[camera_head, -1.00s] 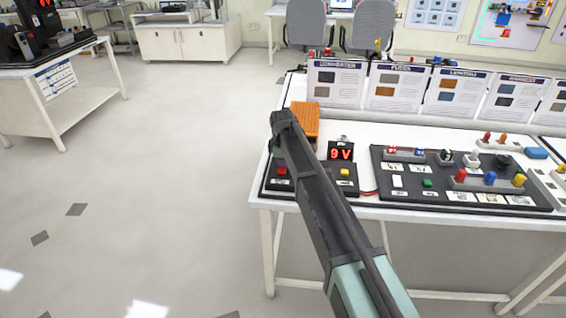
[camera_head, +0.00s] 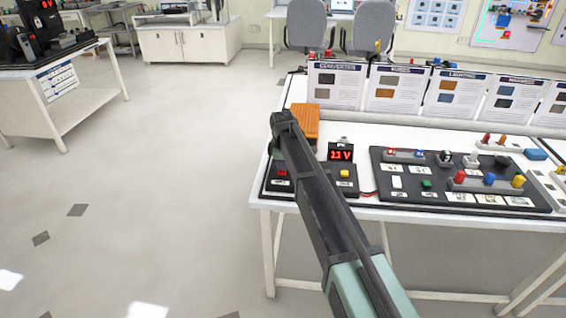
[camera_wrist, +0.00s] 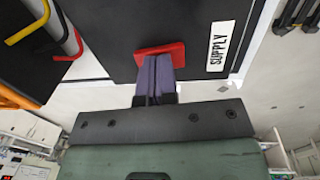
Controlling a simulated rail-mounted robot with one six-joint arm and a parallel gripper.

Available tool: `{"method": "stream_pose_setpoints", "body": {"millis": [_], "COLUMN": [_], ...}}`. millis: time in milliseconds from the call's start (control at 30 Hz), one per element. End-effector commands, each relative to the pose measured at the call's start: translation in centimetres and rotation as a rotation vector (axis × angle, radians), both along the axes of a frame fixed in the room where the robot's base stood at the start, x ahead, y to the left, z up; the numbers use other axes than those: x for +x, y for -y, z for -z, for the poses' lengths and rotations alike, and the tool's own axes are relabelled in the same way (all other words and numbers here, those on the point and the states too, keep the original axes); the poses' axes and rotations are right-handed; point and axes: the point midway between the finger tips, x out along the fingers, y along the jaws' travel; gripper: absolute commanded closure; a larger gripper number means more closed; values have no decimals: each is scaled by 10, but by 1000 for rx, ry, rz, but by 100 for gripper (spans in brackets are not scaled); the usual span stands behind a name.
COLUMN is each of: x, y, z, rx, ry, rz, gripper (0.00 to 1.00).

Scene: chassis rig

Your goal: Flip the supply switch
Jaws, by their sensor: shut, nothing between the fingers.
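In the wrist view, the supply switch is a red piece (camera_wrist: 172,50) on a dark panel beside a white label (camera_wrist: 217,47) reading "SUPPLY". My gripper (camera_wrist: 158,62) is shut with nothing between its fingers. Its fingertips are at the red piece and cover part of it; whether they touch cannot be told. In the head view, a red control (camera_head: 282,172) shows on the black panel (camera_head: 350,188) at the table's left end, left of my arm. My gripper is hidden there behind my arm.
A red-digit display (camera_head: 341,153) and an orange box (camera_head: 305,122) stand by the panel. A larger control board (camera_head: 470,200) lies to the right. Info cards (camera_head: 335,84) line the back. In the wrist view, coloured cables (camera_wrist: 28,28) hang upper left. Floor left of the table is clear.

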Motion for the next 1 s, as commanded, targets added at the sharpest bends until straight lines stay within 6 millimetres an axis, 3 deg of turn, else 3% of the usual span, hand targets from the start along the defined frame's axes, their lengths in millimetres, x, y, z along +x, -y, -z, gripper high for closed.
{"method": "stream_pose_setpoints", "body": {"millis": [300,467,900,1000], "x": [0,-2,-15,-18], "y": [0,0,0,0], "z": [-1,-17,-121,-136], "rx": [0,0,0,0], "ry": [1,1,0,0], "rz": [0,1,2,2], "gripper": [100,100,100,100]}}
